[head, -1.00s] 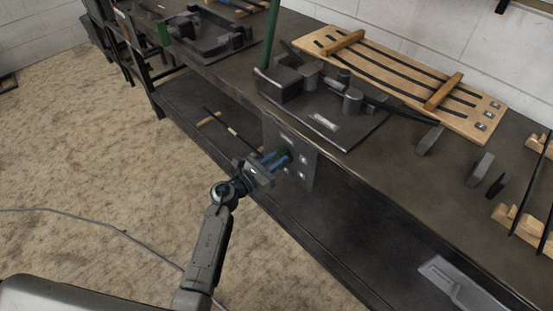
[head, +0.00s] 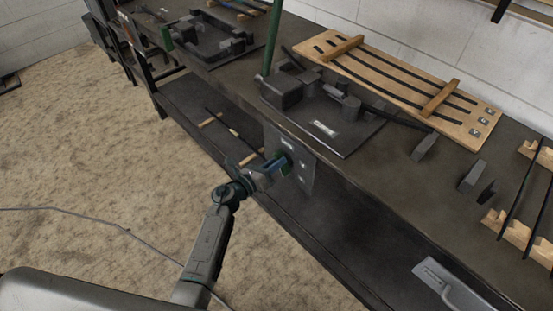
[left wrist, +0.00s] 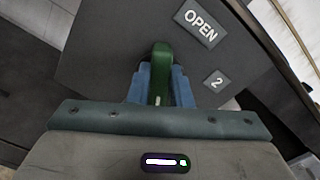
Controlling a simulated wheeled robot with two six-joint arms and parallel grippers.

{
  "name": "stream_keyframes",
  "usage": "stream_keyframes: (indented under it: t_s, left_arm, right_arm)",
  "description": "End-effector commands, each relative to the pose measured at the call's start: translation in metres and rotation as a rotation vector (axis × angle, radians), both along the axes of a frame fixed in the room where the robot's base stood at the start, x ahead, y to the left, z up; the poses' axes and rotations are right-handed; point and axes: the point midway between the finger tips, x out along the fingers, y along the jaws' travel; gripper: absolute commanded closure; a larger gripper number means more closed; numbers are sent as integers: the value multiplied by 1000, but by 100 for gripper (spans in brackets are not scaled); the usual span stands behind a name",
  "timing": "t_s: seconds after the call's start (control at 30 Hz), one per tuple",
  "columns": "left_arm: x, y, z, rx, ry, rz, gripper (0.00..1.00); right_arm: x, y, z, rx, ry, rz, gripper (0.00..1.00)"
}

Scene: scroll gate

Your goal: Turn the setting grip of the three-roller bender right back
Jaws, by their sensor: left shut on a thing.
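The three-roller bender (head: 322,128) is a dark machine on the bench, with a black rod running across it. Below it, a grey plate (head: 305,178) with small labels hangs at the bench front. The green setting grip (head: 287,158) stands out from this plate. My left gripper (head: 277,167) is shut on the grip. In the left wrist view, the blue fingers (left wrist: 160,84) lie on both sides of the green grip (left wrist: 160,62). An "OPEN" label (left wrist: 202,24) and a "2" label (left wrist: 216,80) show tilted on the plate. My right gripper is not in view.
A wooden rack (head: 385,82) with black rods lies behind the bender on the bench (head: 400,185). Dark blocks (head: 474,176) stand to the right. Another dark fixture (head: 212,38) is at the far left. A lower shelf runs under the bench. The carpet is open on the left.

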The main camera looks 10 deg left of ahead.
Motion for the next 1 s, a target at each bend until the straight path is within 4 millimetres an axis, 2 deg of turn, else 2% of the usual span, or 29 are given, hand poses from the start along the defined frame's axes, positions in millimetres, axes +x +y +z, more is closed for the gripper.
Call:
stream_keyframes:
  t_s: [0.03,1.0]
  left_arm:
    - [0,1,2,-35,30,0,100]
    - [3,5,-8,-762,597,2,100]
  right_arm:
    - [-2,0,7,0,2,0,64]
    - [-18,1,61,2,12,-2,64]
